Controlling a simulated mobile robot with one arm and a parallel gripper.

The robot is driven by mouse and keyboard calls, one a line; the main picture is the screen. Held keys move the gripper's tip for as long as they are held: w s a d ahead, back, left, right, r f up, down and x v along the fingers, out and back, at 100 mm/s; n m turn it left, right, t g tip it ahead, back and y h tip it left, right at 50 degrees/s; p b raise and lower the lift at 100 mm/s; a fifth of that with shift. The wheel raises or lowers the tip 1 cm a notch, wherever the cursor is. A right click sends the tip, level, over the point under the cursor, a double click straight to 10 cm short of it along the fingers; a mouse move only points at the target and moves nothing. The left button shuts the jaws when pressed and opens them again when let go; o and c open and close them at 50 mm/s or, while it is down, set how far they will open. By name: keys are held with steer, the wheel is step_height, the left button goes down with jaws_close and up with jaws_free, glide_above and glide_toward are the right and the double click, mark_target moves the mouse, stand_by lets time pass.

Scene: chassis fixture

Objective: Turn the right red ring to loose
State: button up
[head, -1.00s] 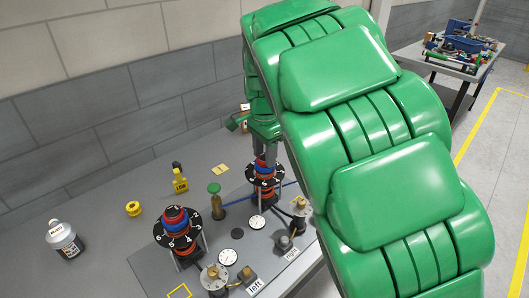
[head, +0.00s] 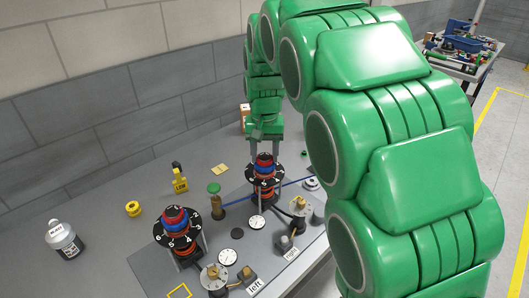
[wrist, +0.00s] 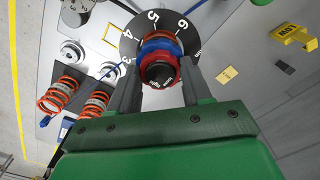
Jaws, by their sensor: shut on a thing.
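The right red ring (head: 264,162) sits near the top of the right post, above a blue ring and a black numbered disc. In the wrist view the red ring (wrist: 159,61) surrounds a black knob with small white lettering, too small to read. My gripper (head: 265,160) comes down from above onto the right post. In the wrist view my gripper (wrist: 160,68) has one finger on each side of the red ring and is shut on it. A similar left post carries its own red ring (head: 174,212).
A green-topped valve (head: 214,188) stands between the posts. Gauges (head: 228,257) and brass fittings sit in front on the plate. The table's left side has free room.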

steer(key=n, duration=0.5)
steer(key=shift+n, duration=0.4)
stand_by(0.3)
steer(key=o, duration=1.1)
steer(key=shift+c, duration=0.2)
steer(key=shift+r, duration=0.1)
step_height(320, 180, up, 8)
steer(key=shift+f, duration=0.15)
